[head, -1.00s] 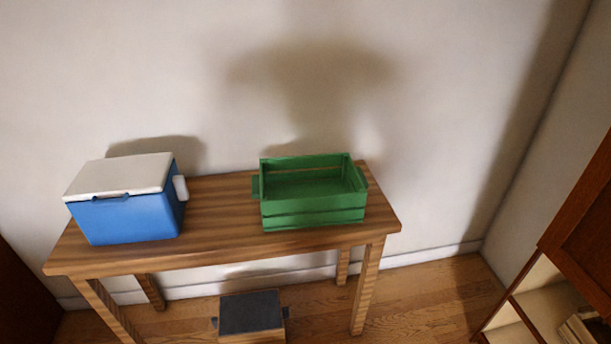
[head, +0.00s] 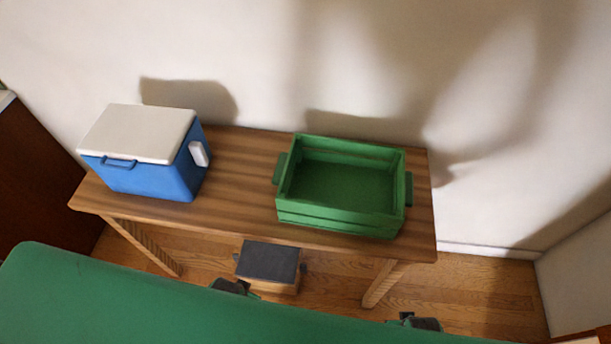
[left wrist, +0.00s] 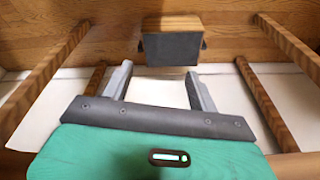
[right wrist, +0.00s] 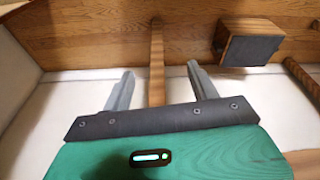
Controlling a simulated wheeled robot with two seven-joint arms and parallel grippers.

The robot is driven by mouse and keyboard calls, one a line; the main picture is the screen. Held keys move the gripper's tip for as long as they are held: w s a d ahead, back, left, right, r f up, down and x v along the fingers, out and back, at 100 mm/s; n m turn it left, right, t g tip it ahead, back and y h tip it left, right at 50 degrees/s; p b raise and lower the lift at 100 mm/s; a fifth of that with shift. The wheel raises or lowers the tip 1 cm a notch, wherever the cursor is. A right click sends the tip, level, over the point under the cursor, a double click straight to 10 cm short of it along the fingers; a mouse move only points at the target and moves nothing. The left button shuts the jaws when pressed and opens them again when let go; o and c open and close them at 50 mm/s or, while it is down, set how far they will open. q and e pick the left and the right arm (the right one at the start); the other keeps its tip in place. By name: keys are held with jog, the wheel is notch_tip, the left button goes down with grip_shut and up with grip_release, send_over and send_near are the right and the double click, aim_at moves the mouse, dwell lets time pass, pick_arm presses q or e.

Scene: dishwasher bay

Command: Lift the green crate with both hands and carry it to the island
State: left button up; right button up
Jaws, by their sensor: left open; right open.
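The green crate (head: 335,219) stands upright on the right part of a wooden table. It is empty, with a handle on its left side (head: 280,168) and one on its right side (head: 409,188). My left gripper (left wrist: 157,80) is open and empty in the left wrist view. My right gripper (right wrist: 158,82) is also open and empty in the right wrist view. In the head view only small dark parts show near the bottom edge, in front of the table and apart from the crate. The island cannot be made out.
A blue cooler (head: 150,180) with a white lid stands on the left part of the wooden table (head: 242,170). A small dark-topped box (head: 270,262) is on the floor below. A wall runs behind the table. Bare tabletop lies between cooler and crate.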

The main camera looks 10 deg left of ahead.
pick_arm(q)
jog(key=w+r+t+p, duration=0.1)
jog(key=w+r+p, duration=0.15)
jog(key=r, duration=1.25)
jog(key=w+r+p, duration=0.1)
jog(key=r+p, duration=0.2)
jog(key=r, duration=1.1)
pick_arm(e)
jog(key=w+r+t, duration=0.1)
jog(key=w+r, duration=0.2)
jog(key=r, duration=2.6)
pick_arm(q)
jog(key=n+t, duration=0.1)
jog(key=n, duration=0.1)
send_near(283, 165)
jog(key=v, duration=0.3)
pick_arm(e)
jog(key=m+t, duration=0.1)
jog(key=m, duration=0.1)
send_near(407, 184)
jog(key=v, duration=0.3)
pick_arm(q)
jog(key=shift+s+r, duration=0.1)
jog(key=shift+r, duration=0.05)
pick_arm(e)
jog(key=shift+s+a+r, duration=0.1)
jog(key=shift+s+r, duration=0.05)
jog(key=shift+s, duration=0.05)
jog(key=shift+w, duration=0.1)
